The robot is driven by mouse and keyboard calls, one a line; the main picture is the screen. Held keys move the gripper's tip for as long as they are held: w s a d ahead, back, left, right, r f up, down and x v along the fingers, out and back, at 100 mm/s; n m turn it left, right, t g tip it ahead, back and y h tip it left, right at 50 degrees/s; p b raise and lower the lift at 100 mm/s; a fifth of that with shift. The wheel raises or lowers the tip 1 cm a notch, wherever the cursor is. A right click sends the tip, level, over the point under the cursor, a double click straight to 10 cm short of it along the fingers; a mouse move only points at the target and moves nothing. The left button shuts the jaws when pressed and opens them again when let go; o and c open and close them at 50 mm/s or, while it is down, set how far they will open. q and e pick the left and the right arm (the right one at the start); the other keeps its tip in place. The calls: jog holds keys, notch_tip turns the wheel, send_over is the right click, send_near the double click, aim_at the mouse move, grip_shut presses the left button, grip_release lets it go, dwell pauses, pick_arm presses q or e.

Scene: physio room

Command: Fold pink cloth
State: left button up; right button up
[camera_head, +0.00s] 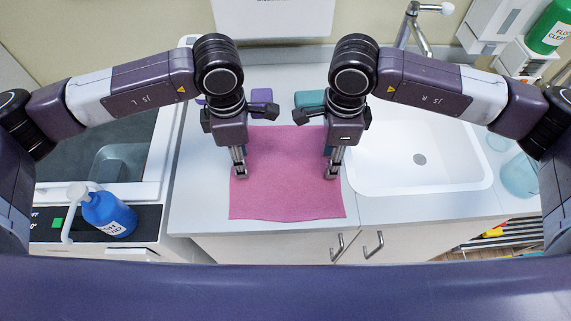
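The pink cloth (287,185) lies spread out flat on the light counter, its near edge close to the counter's front edge. My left gripper (239,172) points down over the cloth's left edge. My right gripper (333,172) points down over its right edge. Both fingertips are at or just above the cloth; I cannot tell whether they touch it. The finger gaps are too small to make out from this angle. The cloth's far part is partly hidden by my grippers.
A white sink (420,160) with a tap (415,28) is to the right. A blue pump bottle (108,214) stands at the left. Folded purple (261,96) and teal (309,98) cloths lie behind the pink one. A clear glass (519,175) stands at the far right.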

pick_arm(q)
jog(key=shift+s+f, duration=0.1)
jog(key=shift+f, duration=0.15)
pick_arm(e)
jog(key=shift+s+f, duration=0.1)
jog(key=shift+f, duration=0.15)
pick_arm(q)
jog(key=shift+f, duration=0.25)
pick_arm(e)
jog(key=shift+f, duration=0.25)
pick_arm(q)
jog(key=shift+r, duration=0.1)
jog(key=shift+c, duration=1)
pick_arm(e)
jog(key=shift+r, duration=0.1)
jog(key=shift+c, duration=1)
pick_arm(q)
jog(key=shift+c, duration=0.7)
pick_arm(e)
jog(key=shift+c, duration=0.7)
pick_arm(q)
jog(key=shift+c, duration=1.2)
pick_arm(e)
jog(key=shift+c, duration=1.2)
pick_arm(q)
grip_shut()
pick_arm(e)
grip_shut()
